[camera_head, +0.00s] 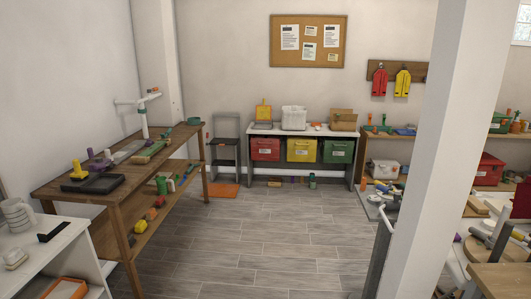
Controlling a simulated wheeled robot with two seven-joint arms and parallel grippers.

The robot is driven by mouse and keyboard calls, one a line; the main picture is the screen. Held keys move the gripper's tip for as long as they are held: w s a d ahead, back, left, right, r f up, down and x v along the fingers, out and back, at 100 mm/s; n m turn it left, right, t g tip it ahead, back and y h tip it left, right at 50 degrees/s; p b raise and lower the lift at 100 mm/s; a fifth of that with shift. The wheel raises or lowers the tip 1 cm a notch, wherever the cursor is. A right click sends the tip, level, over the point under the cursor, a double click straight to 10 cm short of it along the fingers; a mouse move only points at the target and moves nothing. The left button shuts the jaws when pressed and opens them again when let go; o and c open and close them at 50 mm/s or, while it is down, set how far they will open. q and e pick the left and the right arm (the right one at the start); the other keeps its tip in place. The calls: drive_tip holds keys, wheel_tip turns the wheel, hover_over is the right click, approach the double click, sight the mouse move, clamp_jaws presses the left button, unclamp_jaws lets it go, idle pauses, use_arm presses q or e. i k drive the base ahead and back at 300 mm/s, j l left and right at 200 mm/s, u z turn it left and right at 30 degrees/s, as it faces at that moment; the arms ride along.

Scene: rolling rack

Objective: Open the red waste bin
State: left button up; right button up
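The red bin (265,150) sits at the left end of a row of three coloured bins in a low white unit (352,133) by the far wall. It has a pale label on its front. Its front looks level with the yellow bin (301,150) and the green bin (338,151) beside it, and it appears closed. Its inside is hidden under the unit's top. I cannot make out either of my grippers in this view. The bin is across the room, with nothing touching its front.
A wooden workbench (115,187) with tools runs along the left. A black step stool (225,152) and orange mat (223,190) stand left of the bins. A white pillar (430,150) rises at right. The grey plank floor (270,235) between is clear.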

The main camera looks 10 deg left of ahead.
sight(262, 148)
drive_tip(key=i+j+u, duration=0.1)
drive_tip(key=i+u, duration=0.15)
drive_tip(key=i, duration=0.6)
drive_tip(key=i+u, duration=0.15)
drive_tip(key=i, duration=3.2)
drive_tip(key=i+j, duration=0.1)
drive_tip(key=i, duration=1.6)
